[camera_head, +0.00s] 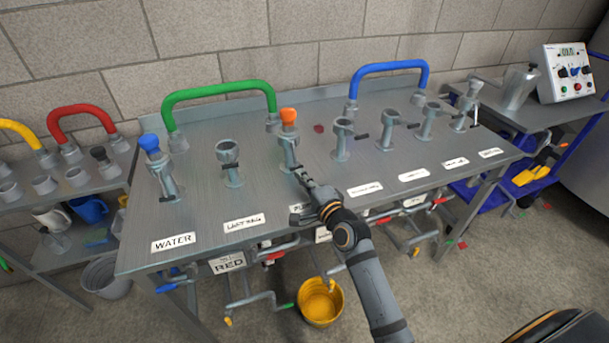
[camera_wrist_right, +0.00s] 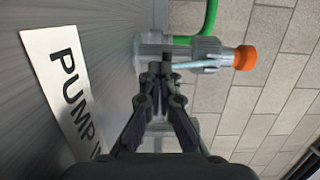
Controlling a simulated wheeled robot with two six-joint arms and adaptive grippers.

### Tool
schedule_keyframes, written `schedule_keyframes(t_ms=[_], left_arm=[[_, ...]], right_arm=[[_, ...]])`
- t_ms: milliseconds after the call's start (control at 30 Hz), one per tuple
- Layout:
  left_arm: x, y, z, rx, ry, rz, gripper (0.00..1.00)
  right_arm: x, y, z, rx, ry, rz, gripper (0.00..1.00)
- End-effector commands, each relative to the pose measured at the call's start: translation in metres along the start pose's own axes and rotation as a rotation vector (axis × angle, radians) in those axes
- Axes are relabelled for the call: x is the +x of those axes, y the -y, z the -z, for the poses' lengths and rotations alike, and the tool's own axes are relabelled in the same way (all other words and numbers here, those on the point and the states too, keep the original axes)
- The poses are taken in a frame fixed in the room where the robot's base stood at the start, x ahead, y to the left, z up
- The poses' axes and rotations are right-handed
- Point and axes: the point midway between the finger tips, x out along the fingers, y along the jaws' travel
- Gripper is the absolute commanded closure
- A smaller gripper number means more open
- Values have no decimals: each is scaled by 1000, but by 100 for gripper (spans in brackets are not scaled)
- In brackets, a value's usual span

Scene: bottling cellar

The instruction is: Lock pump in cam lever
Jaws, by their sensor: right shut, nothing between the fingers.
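The pump-in fitting (camera_head: 288,150) is a grey metal post with an orange plug on top, standing on the steel table behind a label that is partly hidden by my right arm. In the right wrist view the label (camera_wrist_right: 65,85) reads "PUMP I" and is cut off, and the fitting (camera_wrist_right: 155,50) lies sideways with its orange cap (camera_wrist_right: 245,57). A thin pale cam lever (camera_wrist_right: 195,65) lies along the fitting's side. My right gripper (camera_head: 302,176) is shut and empty, its fingertips (camera_wrist_right: 162,70) close in front of the fitting. I cannot tell whether they touch the lever. My left gripper is not in view.
A water fitting with a blue plug (camera_head: 149,143) and an empty-topped fitting (camera_head: 229,155) stand to the left. Several fittings stand to the right. A green hose (camera_head: 218,88) and a blue hose (camera_head: 388,66) arch behind. A yellow bucket (camera_head: 320,303) stands below the table.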

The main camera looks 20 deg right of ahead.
Motion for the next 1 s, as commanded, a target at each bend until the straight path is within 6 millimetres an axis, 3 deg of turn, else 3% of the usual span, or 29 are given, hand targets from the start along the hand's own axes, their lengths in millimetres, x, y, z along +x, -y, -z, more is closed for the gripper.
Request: schedule_keyframes(t_ms=[267, 367, 700, 833, 1000], left_arm=[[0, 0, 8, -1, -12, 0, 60], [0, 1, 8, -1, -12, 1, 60], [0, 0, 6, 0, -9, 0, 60], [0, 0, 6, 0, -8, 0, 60], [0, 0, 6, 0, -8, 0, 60]], right_arm=[[-1, -2, 0, 0, 1, -4, 100], [-10, -2, 0, -1, 0, -4, 100], [-89, -2, 0, -5, 2, -5, 100], [-110, -1, 0, -4, 1, -4, 100], [-121, 0, -1, -1, 1, 1, 100]])
